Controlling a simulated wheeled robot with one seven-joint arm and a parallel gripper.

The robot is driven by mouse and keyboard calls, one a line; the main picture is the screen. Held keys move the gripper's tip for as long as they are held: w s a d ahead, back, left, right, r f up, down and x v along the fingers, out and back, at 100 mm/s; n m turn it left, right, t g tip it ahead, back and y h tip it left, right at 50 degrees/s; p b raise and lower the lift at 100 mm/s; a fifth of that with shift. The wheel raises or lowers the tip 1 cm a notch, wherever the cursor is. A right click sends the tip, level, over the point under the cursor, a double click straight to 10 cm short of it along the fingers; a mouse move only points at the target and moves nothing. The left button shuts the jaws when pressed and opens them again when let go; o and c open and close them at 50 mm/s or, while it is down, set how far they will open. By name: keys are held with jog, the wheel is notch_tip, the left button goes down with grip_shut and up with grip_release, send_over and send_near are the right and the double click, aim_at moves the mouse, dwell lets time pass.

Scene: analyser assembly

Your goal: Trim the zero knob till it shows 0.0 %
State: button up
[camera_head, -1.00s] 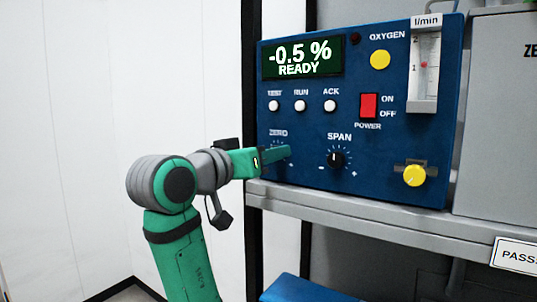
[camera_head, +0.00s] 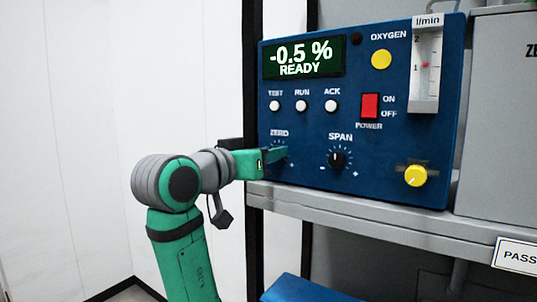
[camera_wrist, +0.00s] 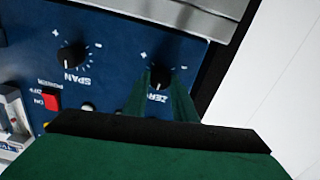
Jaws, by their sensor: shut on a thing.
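The blue analyser panel (camera_head: 300,125) carries a display (camera_head: 303,57) that reads "-0.5 %" and "READY". The black zero knob (camera_wrist: 158,74) shows between my fingertips in the wrist view; in the head view my gripper hides it, and only part of its tick ring and the "ZERO" label show. My green gripper (camera_head: 280,155) reaches the knob from the left and is shut on it. In the wrist view my gripper (camera_wrist: 159,83) has one finger on each side of the knob.
The black span knob (camera_head: 337,159) is just right of the zero knob. White buttons (camera_head: 302,106), a red power switch (camera_head: 370,105) and a yellow knob (camera_head: 415,176) are also on the panel. A grey shelf (camera_head: 350,210) runs below.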

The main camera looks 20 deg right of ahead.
jog(key=shift+f+m, duration=0.1)
jog(key=shift+m, duration=5.9)
jog(key=o, duration=1)
jog(key=shift+s, duration=0.1)
jog(key=shift+o, duration=0.2)
